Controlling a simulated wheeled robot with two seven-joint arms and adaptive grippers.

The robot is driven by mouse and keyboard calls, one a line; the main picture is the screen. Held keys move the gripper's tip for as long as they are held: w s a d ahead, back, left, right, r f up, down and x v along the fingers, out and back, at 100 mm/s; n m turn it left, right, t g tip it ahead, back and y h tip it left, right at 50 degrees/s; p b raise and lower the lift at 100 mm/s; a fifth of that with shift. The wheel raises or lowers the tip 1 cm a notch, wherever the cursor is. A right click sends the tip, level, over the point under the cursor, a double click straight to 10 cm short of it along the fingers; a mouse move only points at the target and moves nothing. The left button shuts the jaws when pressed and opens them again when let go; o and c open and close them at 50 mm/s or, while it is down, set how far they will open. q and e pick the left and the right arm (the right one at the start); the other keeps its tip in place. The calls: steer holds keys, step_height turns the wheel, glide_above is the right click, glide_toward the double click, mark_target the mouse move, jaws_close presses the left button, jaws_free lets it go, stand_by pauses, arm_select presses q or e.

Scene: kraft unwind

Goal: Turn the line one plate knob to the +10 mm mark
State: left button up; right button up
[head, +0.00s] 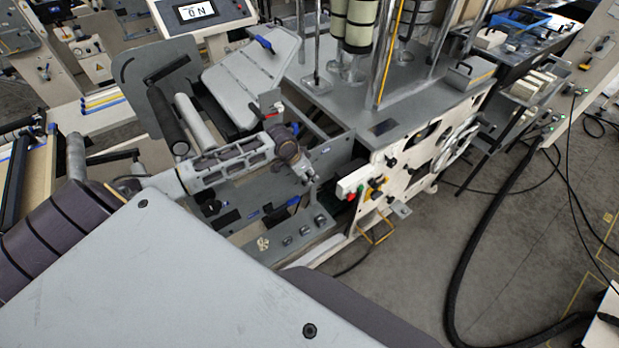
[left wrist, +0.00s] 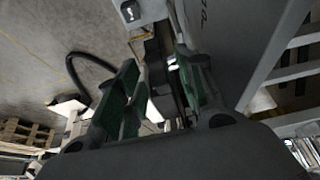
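My left arm reaches in from the left over the grey machine. Its gripper (head: 307,176) is at the arm's far end, beside the machine's inner side plate, and is small and hard to make out there. In the left wrist view the gripper's two green-padded fingers (left wrist: 158,88) stand apart. A dark part of the machine (left wrist: 156,62) shows in the gap between them; I cannot tell whether either finger touches it. I cannot make out the line one plate knob or its millimetre marks for sure in either view. My right gripper is out of view.
A white side panel (head: 408,172) with coloured buttons (head: 374,188) stands just right of my gripper. Grey and black rollers (head: 168,121) lie behind my forearm. A display (head: 198,12) stands at the back. A black hose (head: 468,250) crosses the open floor at right.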

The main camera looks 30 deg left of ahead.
mark_target(307, 175)
arm_select(q)
steer(key=shift+x, duration=1.6)
jaws_close()
